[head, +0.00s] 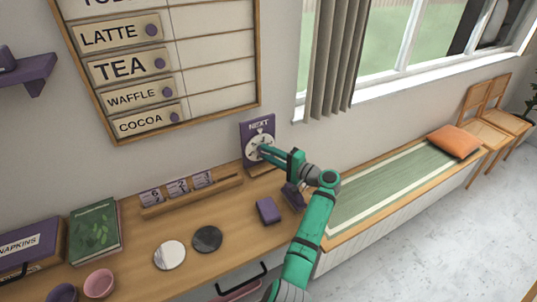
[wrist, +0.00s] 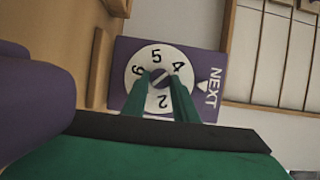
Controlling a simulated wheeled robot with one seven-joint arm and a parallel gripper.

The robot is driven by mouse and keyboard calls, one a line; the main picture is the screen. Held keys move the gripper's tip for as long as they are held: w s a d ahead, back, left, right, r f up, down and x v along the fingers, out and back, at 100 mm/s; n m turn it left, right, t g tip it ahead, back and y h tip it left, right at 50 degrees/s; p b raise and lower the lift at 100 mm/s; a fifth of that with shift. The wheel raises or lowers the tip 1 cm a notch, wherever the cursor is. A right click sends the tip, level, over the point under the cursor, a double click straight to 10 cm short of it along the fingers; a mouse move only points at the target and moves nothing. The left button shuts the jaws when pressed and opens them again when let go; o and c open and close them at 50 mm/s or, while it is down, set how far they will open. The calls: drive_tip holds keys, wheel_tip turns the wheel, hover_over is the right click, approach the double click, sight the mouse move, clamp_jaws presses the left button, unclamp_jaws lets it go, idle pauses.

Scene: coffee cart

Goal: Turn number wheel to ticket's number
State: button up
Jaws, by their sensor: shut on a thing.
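The purple NEXT sign (head: 247,128) stands upright against the wall at the back of the counter. Its white number wheel (wrist: 143,86) fills the middle of the wrist view, with 6, 5, 4 and 2 readable. The white pointer (wrist: 203,87) is at the wheel's NEXT side, just below the 4; the spot level with it is hidden by a finger. My gripper (wrist: 161,84) is shut on the wheel's centre knob (wrist: 160,76). In the head view my gripper (head: 262,150) reaches the wheel. Number tickets (head: 177,188) stand in a wooden rack; their digits are too small to read surely.
A purple box (head: 268,210) lies on the counter near my arm. A black disc (head: 207,239), a white disc (head: 170,255) and a green book (head: 95,231) are further left. A menu board (head: 215,50) hangs above. A cushioned bench (head: 395,185) is at right.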

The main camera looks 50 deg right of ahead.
drive_tip(key=shift+a+f, duration=0.15)
drive_tip(key=o, duration=1.1)
drive_tip(key=shift+s+d+r, duration=0.1)
drive_tip(key=shift+s+d, duration=0.1)
drive_tip(key=shift+s, duration=1.6)
drive_tip(key=shift+s+d+r, duration=0.1)
drive_tip(key=shift+s+d, duration=0.15)
drive_tip(key=shift+s, duration=1.6)
drive_tip(key=shift+s+d, duration=0.2)
drive_tip(key=shift+s, duration=1.6)
drive_tip(key=shift+c, duration=0.3)
